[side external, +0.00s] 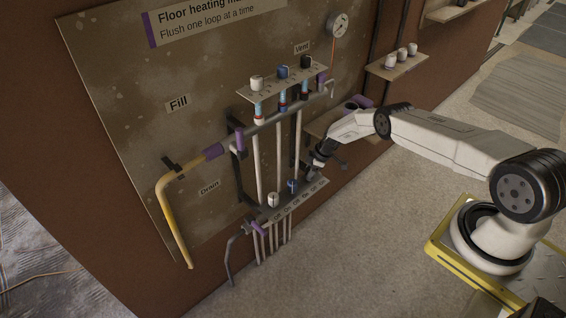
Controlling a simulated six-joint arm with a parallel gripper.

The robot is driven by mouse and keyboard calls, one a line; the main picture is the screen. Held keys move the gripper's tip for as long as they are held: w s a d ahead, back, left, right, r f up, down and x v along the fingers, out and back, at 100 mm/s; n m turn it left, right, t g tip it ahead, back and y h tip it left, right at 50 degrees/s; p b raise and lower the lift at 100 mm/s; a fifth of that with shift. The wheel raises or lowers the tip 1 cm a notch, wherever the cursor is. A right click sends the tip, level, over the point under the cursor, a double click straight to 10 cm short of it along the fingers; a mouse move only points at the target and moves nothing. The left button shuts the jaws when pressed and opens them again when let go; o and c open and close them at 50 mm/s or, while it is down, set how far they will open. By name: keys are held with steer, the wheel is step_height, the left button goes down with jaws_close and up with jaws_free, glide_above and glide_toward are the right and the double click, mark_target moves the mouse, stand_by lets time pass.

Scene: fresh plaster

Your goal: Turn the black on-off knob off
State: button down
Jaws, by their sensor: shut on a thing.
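The lower manifold plate (298,200) carries a white knob (273,199) and a blue knob (292,186), with small lettering beside them, too small to read. My gripper (315,164) is at the far right place in this row, shut on the black on-off knob. The dark fingers largely hide that knob, so its pointing direction cannot be told. Another black knob (306,62) stands on the upper plate, beside a blue one (282,72) and a white one (256,83), apart from my gripper.
Vertical pipes (278,150) run between the upper and lower plates, left of my gripper. A yellow pipe (172,212) bends down at the left. A small shelf (340,128) on the wall is close behind my wrist. Open floor lies in front.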

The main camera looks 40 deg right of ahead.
steer(key=shift+m, duration=0.3)
steer(key=m, duration=0.2)
steer(key=m+h, duration=0.1)
steer(key=m, duration=0.1)
steer(key=shift+t+h, duration=0.3)
steer(key=shift+t, duration=0.1)
steer(key=shift+m+h, duration=0.7)
steer(key=shift+m, duration=1.1)
steer(key=shift+m+h, duration=0.4)
steer(key=shift+m, duration=0.7)
steer(key=shift+c, duration=0.7)
jaws_free()
steer(key=shift+r, duration=0.2)
steer(key=v, duration=0.7)
steer(key=shift+s, duration=0.2)
